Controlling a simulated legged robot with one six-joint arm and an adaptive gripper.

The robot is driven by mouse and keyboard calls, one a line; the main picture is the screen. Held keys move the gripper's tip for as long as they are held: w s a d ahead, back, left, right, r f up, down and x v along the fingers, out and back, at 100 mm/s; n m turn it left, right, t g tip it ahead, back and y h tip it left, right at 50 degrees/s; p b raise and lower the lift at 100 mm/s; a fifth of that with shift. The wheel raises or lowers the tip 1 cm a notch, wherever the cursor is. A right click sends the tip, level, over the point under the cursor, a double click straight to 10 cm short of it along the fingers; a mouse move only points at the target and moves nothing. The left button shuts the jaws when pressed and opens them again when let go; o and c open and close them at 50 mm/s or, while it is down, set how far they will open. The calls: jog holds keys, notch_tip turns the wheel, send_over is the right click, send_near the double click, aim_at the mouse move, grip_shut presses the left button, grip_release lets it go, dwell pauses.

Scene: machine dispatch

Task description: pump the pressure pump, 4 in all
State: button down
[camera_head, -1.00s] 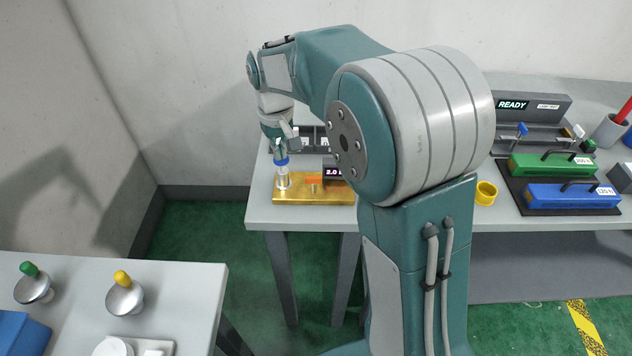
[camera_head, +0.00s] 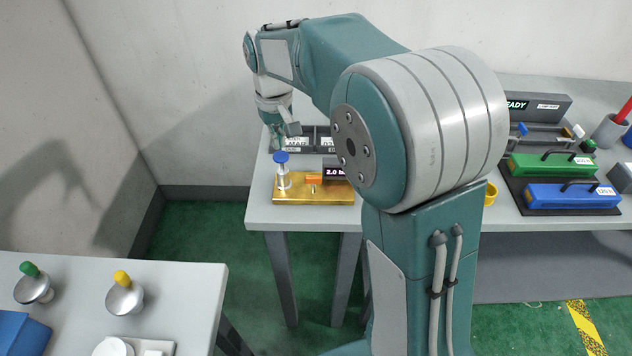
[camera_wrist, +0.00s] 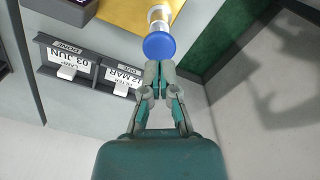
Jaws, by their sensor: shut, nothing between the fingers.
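The pressure pump is a gold base (camera_head: 310,192) on the back table, with a white plunger topped by a blue knob (camera_head: 281,157) at its left end. An orange part (camera_head: 314,180) lies on the base, and a small dark display beside it starts with 2.0, its right side hidden by my arm. In the wrist view the blue knob (camera_wrist: 159,46) is just beyond my closed fingertips (camera_wrist: 160,66). In the head view my gripper (camera_head: 279,140) is above the knob, small and partly hidden against the dark label holder. It holds nothing.
A label holder with date cards (camera_wrist: 95,68) stands behind the pump. A nearer table (camera_head: 190,285) holds knobbed parts.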

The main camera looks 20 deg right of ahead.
jog(key=shift+r, duration=0.1)
jog(key=shift+r, duration=2.95)
jog(key=s+d+r+m+t, duration=0.1)
jog(key=s+d+r+t, duration=0.1)
jog(key=s, duration=0.5)
jog(key=s+d+r+t, duration=0.1)
jog(key=s+d, duration=0.1)
jog(key=s, duration=0.5)
jog(key=s+d+f+t, duration=0.1)
jog(key=s+f, duration=0.1)
jog(key=s, duration=0.3)
jog(key=s+d+f+m+t, duration=0.1)
jog(key=s+f, duration=0.1)
jog(key=s, duration=0.4)
jog(key=shift+s+f+t, duration=0.15)
jog(key=shift+f+t, duration=0.15)
